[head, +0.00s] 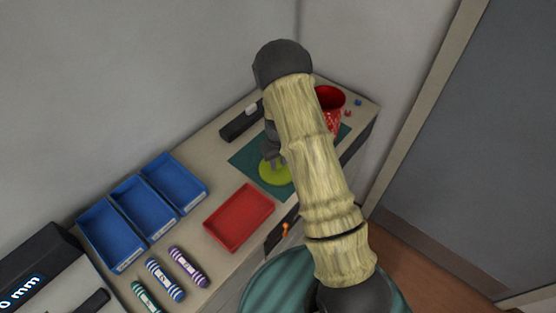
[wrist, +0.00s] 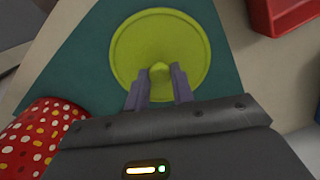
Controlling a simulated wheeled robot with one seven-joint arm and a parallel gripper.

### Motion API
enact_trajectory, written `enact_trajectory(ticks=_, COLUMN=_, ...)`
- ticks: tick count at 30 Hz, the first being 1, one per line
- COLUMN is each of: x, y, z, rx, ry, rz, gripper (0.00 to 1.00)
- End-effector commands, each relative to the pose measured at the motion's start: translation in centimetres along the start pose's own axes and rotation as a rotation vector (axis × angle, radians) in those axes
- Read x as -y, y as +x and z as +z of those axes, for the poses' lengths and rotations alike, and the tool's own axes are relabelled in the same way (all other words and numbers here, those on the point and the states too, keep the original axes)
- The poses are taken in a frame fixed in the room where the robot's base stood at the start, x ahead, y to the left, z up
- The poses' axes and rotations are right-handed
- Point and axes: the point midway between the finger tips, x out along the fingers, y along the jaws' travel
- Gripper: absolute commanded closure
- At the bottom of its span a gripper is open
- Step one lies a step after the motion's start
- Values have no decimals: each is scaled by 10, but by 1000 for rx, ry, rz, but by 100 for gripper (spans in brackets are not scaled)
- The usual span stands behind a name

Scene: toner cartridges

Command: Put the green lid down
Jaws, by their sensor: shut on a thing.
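The green lid (wrist: 140,32) is a round yellow-green disc with a small knob in its middle. My gripper (wrist: 159,84) is shut on the lid's knob in the wrist view. In the head view the lid (head: 272,174) shows over the dark green mat (head: 246,158), partly covered by my arm. I cannot tell whether the lid touches the mat. The mat also shows around the lid in the wrist view (wrist: 90,78).
A red dotted pot (head: 332,120) stands behind my arm, near the counter's far end. A red tray (head: 239,218) lies nearer than the mat. Several blue bins (head: 115,232) stand at the left, with striped cartridges (head: 165,279) in front. A black object (head: 240,122) lies behind the mat.

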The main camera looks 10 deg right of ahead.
Motion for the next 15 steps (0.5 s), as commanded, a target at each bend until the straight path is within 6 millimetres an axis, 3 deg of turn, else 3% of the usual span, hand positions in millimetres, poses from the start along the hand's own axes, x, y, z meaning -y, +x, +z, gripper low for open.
enact_trajectory(ticks=6, x=0, y=4, z=0, rx=0, ry=0, rz=0, gripper=99)
enact_trajectory(ticks=7, x=0, y=3, z=0, rx=0, ry=0, rz=0, gripper=70)
enact_trajectory(ticks=9, x=0, y=2, z=0, rx=0, ry=0, rz=0, gripper=56)
enact_trajectory(ticks=15, x=0, y=2, z=0, rx=0, ry=0, rz=0, gripper=54)
